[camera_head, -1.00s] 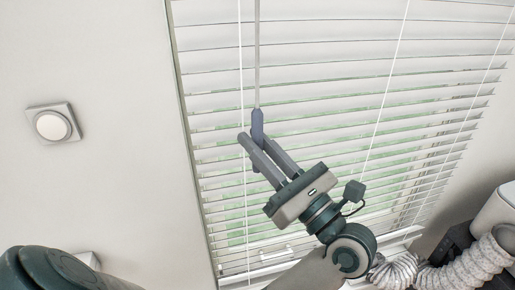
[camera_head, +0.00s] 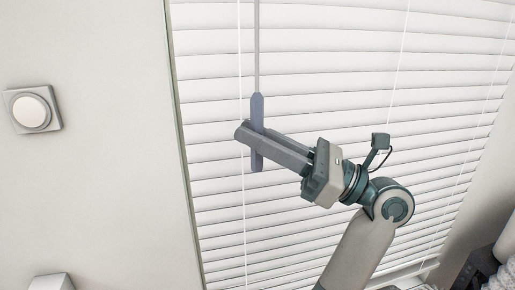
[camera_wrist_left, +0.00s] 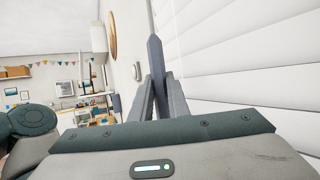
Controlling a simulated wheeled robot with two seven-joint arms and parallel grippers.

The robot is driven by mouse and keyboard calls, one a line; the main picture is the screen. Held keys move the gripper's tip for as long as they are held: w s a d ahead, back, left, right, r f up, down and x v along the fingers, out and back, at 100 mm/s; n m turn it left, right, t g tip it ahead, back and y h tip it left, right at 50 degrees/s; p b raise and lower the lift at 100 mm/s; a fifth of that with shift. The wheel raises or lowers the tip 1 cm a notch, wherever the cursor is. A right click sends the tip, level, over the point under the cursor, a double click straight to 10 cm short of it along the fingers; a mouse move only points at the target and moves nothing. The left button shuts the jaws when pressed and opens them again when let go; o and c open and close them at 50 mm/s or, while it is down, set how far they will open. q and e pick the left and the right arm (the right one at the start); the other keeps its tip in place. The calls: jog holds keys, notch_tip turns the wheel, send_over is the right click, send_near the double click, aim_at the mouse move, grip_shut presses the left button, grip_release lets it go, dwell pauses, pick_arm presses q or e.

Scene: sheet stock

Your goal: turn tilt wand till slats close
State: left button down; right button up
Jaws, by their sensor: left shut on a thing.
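The tilt wand (camera_head: 257,103) is a thin rod with a thicker blue-grey handle, hanging upright in front of the blind near its left edge. My left gripper (camera_head: 254,134) is shut on the handle, which sticks out above and below the fingers. The left wrist view also shows the handle (camera_wrist_left: 156,58) between the fingers. The blind's slats (camera_head: 330,95) lie flat against each other in the head view, with no green showing between them. My right gripper is not in view.
A square wall plate with a round white knob (camera_head: 32,110) is on the wall left of the window. A pale ribbed hose (camera_head: 507,242) shows at the lower right. White cords hang down the blind.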

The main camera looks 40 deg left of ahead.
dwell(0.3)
pick_arm(q)
jog(key=c, duration=1.7)
grip_release()
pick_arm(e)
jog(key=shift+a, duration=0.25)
pick_arm(q)
jog(key=shift+f, duration=0.1)
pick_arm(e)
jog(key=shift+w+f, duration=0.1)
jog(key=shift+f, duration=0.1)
